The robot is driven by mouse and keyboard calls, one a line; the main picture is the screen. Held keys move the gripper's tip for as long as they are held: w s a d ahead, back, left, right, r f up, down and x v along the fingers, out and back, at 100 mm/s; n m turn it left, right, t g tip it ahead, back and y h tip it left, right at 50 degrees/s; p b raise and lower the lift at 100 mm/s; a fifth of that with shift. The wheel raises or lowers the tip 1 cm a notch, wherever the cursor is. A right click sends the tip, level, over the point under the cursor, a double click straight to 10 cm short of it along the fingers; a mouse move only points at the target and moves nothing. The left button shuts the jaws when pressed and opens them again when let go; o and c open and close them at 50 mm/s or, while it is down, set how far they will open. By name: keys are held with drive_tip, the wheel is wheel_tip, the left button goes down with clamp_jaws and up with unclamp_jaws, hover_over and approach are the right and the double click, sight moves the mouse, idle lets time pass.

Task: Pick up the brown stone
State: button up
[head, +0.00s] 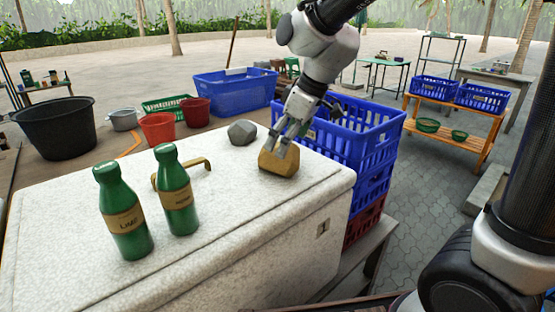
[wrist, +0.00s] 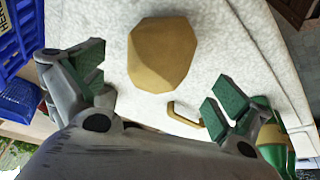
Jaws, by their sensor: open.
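The brown stone (head: 279,161) is a tan, faceted block on the white speckled top of a chest (head: 240,215), near its far right edge. In the wrist view the stone (wrist: 161,56) lies ahead of and between the fingertips. My gripper (head: 288,135) is just above and behind the stone in the head view, its fingers partly overlapping it. In the wrist view my gripper (wrist: 160,88) has its green-padded fingers spread wide with nothing between the pads. I cannot tell whether a finger touches the stone.
A grey stone (head: 242,132) lies left of the brown one. Two green bottles (head: 124,215) (head: 177,192) stand on the chest, near a brass handle (head: 183,172). Stacked blue crates (head: 345,135) stand close behind the chest on the right. The chest's front right top is clear.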

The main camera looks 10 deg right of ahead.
drive_tip(key=x, duration=0.6)
drive_tip(key=shift+w+d+f, duration=0.2)
drive_tip(key=shift+w+f, duration=0.05)
drive_tip(key=shift+f, duration=0.05)
drive_tip(key=c, duration=2)
